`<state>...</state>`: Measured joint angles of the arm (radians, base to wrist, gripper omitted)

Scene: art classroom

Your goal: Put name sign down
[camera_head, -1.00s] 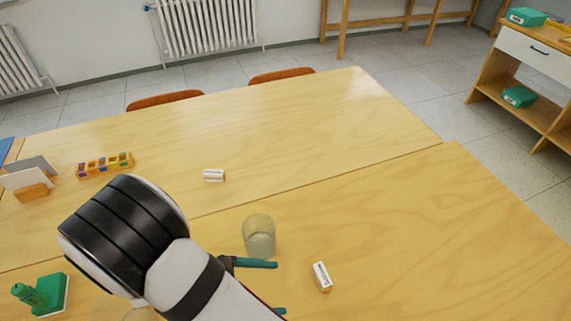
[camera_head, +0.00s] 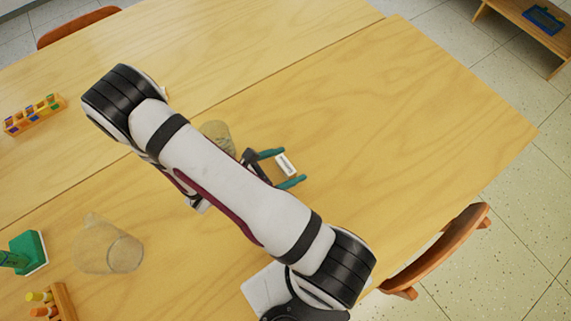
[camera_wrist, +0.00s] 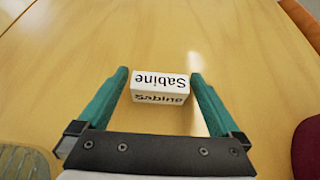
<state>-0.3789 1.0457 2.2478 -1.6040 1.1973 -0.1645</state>
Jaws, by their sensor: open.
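The name sign (camera_wrist: 160,84) is a small white block with "Sabine" printed on two faces. It stands on the wooden table between the two green fingers of my gripper (camera_wrist: 160,92) in the wrist view, with a gap on each side. In the head view the sign (camera_head: 286,164) sits between the fingertips of my gripper (camera_head: 285,168), near the middle of the near table. My gripper is open and holds nothing. My arm hides part of the table in the head view.
A clear cup (camera_head: 216,135) stands just left of my gripper. Another clear cup (camera_head: 108,249) is at the lower left, near a green item (camera_head: 30,250) and a holder with colored pieces (camera_head: 55,302). A paint set (camera_head: 34,115) lies far left. The table (camera_head: 440,120) is clear to the right.

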